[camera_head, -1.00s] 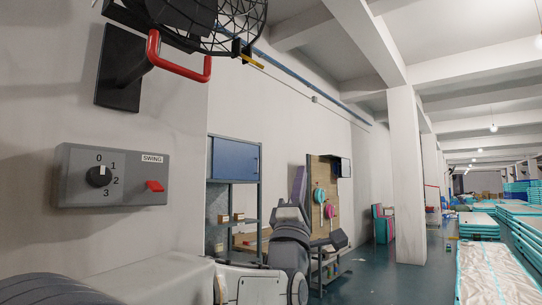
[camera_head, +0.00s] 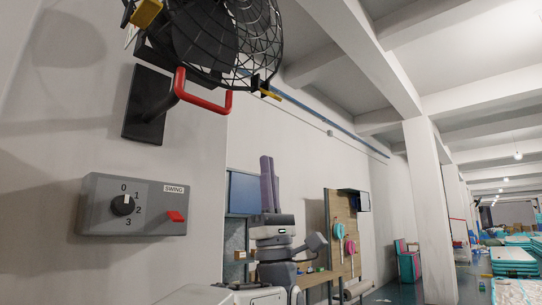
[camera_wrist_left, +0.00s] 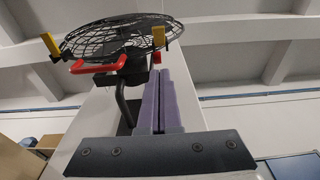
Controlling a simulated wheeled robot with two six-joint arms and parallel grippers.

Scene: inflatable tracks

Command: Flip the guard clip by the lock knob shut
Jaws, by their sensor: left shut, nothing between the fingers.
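A wall fan (camera_head: 225,40) with a black wire guard hangs at the top of the head view; the wrist view shows it from below (camera_wrist_left: 110,38). One yellow clip (camera_head: 146,13) stands at the guard's upper left edge and another (camera_head: 270,94) at its lower right. The wrist view shows yellow clips at the guard's left (camera_wrist_left: 50,44) and right (camera_wrist_left: 159,36). I cannot tell which one is by the lock knob, nor identify the knob. My left gripper (camera_head: 267,160), with purple fingers, points up, shut and empty, below and apart from the fan (camera_wrist_left: 163,74). My right gripper is not in view.
A red handle (camera_head: 204,108) hangs under the fan, beside its black wall bracket (camera_head: 146,105). A grey control box (camera_head: 135,205) with a dial and red switch is on the wall below. Shelves and a pegboard (camera_head: 343,235) stand behind my left arm. Open air lies between gripper and fan.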

